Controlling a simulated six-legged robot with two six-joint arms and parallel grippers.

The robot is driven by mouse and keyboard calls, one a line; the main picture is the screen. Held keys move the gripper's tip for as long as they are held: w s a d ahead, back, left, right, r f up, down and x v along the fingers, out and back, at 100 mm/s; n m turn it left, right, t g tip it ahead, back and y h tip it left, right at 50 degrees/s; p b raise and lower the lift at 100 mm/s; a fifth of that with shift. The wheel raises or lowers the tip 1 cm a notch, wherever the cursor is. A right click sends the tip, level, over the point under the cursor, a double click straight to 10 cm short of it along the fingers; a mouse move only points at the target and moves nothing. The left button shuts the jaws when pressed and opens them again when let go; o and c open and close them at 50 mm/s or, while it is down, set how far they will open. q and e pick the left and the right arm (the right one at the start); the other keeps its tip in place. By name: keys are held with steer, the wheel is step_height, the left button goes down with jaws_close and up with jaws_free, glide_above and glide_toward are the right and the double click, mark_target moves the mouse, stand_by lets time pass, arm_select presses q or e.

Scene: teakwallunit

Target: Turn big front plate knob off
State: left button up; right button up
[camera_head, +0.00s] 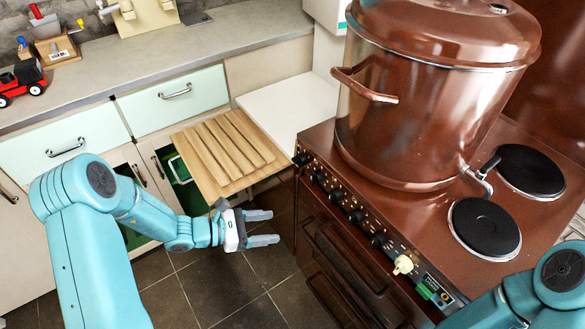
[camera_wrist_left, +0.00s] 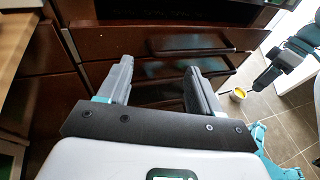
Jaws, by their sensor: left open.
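The brown stove (camera_head: 440,185) has a row of knobs along its front panel. I cannot tell which way the knobs point. Two black plates show on the stovetop, one nearer the front (camera_head: 485,228) and one behind it (camera_head: 530,172). My left gripper (camera_head: 275,227) is open and empty, in front of the stove and left of the knobs, touching none. In the left wrist view its open fingers (camera_wrist_left: 157,75) face brown drawer fronts. My right gripper's fingers are not clear.
A large brown pot (camera_head: 420,110) covers the left of the stovetop. A wooden slatted board (camera_head: 228,150) juts out left of the stove, above my left gripper. Dark handles (camera_wrist_left: 195,43) stick out from the stove front. The tiled floor (camera_head: 215,285) is clear.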

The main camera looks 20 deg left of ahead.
arm_select(q)
steer(key=w+a+r+n+t+y, duration=0.1)
steer(key=w+a+r+n+t, duration=0.4)
steer(key=a, duration=0.3)
steer(key=m+t, duration=0.1)
glide_toward(299, 161)
steer(key=x, duration=0.8)
steer(key=shift+w+f, duration=0.35)
steer(key=shift+f, duration=0.05)
steer(key=c, duration=1)
